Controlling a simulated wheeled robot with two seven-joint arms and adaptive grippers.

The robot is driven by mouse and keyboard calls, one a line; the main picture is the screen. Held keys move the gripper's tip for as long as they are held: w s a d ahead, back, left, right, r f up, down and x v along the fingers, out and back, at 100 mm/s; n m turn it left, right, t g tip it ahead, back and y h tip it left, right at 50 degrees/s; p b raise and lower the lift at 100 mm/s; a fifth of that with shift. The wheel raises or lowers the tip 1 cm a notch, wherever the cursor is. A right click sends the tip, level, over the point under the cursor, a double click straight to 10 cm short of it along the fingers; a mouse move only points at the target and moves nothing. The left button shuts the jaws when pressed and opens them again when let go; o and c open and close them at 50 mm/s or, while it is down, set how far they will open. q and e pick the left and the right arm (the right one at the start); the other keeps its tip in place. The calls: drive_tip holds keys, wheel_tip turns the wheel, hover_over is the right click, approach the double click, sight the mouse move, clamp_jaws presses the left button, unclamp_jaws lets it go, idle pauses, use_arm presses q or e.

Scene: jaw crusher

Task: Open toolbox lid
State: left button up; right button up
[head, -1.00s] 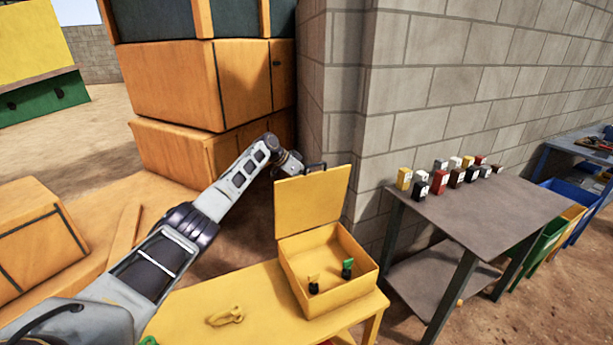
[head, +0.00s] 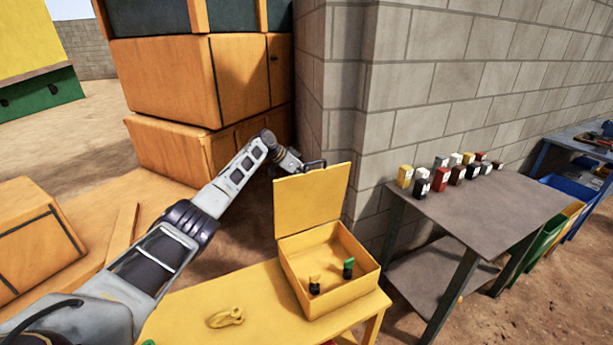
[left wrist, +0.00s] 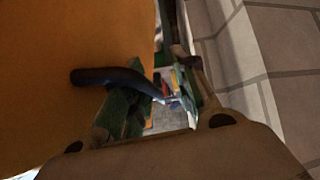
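The yellow toolbox (head: 335,290) stands on a yellow bench. Its lid (head: 312,200) is raised, roughly upright, at the back of the box. Two small items, one with a green top (head: 348,267), stand inside the box. The lid's black handle (head: 314,165) is at its top edge. My left gripper (head: 294,164) is at the lid's top left corner, beside the handle, partly hidden behind the lid. In the left wrist view, the fingers (left wrist: 165,95) are apart, with the dark handle (left wrist: 105,77) reaching across one finger. My right gripper is not in view.
A yellow ring-like object (head: 225,317) lies on the bench (head: 265,300) left of the box. A block wall (head: 440,100) rises close behind. A grey table (head: 480,205) with several small boxes stands at right. Orange crates (head: 180,80) stand behind my left arm.

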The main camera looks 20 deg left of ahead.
use_arm(q)
drive_tip(key=v, duration=1.2)
idle(0.6)
idle(0.5)
